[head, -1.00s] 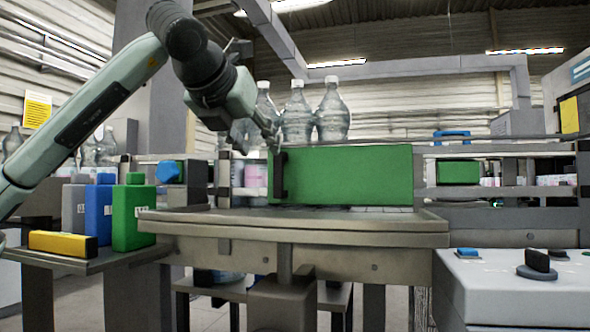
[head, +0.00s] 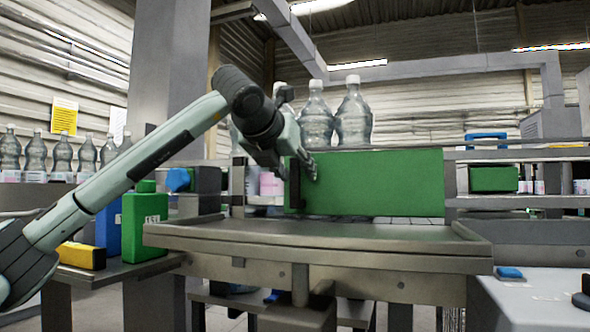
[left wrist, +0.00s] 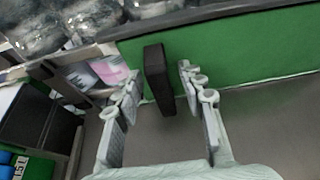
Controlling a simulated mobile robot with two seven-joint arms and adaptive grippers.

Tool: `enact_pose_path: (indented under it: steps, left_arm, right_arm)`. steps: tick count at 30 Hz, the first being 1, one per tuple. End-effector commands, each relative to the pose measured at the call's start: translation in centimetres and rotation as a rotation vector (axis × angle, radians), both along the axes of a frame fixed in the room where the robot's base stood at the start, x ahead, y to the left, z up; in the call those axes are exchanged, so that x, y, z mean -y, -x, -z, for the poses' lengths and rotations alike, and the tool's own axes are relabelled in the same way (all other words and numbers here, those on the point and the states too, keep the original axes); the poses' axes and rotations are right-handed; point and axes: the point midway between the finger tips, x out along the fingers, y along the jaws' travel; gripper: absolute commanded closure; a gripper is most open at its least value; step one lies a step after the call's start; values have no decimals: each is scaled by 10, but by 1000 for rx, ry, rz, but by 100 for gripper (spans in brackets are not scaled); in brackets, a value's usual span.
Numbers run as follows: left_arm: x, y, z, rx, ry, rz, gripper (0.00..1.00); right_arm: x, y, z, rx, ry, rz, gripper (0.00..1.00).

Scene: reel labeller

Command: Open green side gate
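The green side gate (head: 385,183) is a flat panel standing upright behind the metal tray, and it looks closed. Its black upright handle (head: 293,184) is at the panel's left end. My left gripper (head: 302,166) is at the handle, partly covering its upper part. In the left wrist view the gripper (left wrist: 158,82) is open. The black handle (left wrist: 157,76) shows between its two fingers, with visible gaps on both sides. The green panel (left wrist: 245,48) lies behind and right of it. My right gripper is not in view.
The metal tray (head: 320,238) in front of the gate is empty. Clear bottles (head: 353,112) stand behind the gate. Green (head: 146,225) and blue (head: 108,222) containers and a yellow block (head: 81,256) sit on a side shelf at left. A white control panel (head: 540,300) is at lower right.

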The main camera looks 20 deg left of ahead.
Motion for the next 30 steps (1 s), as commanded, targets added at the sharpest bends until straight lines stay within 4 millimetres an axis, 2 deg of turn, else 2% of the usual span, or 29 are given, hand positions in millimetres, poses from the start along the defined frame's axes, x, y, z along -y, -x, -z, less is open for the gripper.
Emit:
enact_pose_path:
  steps: [5,12,15,30]
  left_arm:
    - [0,0,0,0,0,0,60]
    - [0,0,0,0,0,0,90]
    - [0,0,0,0,0,0,100]
    - [-1,0,1,0,0,0,100]
  right_arm:
    - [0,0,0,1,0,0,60]
    - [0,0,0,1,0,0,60]
    - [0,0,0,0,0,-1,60]
    - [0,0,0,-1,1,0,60]
